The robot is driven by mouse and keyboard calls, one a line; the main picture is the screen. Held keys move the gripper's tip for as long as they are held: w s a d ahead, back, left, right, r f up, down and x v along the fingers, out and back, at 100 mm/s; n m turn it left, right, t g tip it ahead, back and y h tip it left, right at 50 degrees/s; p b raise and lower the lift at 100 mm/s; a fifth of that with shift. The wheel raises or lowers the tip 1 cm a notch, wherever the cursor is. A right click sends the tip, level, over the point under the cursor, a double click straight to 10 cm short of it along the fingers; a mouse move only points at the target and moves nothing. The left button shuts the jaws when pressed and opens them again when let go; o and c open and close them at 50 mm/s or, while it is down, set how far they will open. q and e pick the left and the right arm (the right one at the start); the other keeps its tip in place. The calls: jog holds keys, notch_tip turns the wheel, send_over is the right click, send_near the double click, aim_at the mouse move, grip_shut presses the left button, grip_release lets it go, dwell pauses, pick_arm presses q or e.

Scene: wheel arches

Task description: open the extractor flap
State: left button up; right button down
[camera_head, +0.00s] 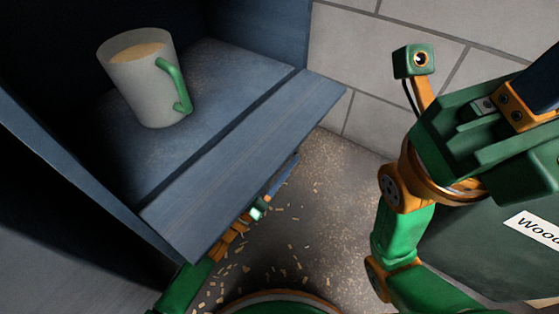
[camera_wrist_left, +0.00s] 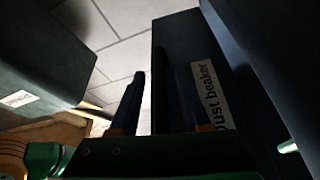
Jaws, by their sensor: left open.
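The blue flap (camera_head: 245,165) is a flat board along the front of the blue compartment in the head view. It lies folded out, roughly level with the shelf (camera_head: 215,90), with a dark gap between them. My left gripper (camera_head: 283,178) is below the flap's front edge, mostly hidden by it. In the left wrist view its jaws (camera_wrist_left: 160,105) are apart, with a dark panel beyond them bearing a label (camera_wrist_left: 212,95) that reads "ust beaker". I cannot tell whether a finger touches the panel. My right gripper (camera_head: 530,95) is at the right, its fingertips out of frame.
A pale mug (camera_head: 140,88) with a green handle and tan contents stands on the shelf inside. A dark green box (camera_head: 490,255) with a "Wood" label (camera_head: 535,228) stands at right. Wood chips (camera_head: 285,235) litter the floor. A block wall (camera_head: 365,60) stands behind.

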pick_arm(q)
grip_shut()
dwell(1.4)
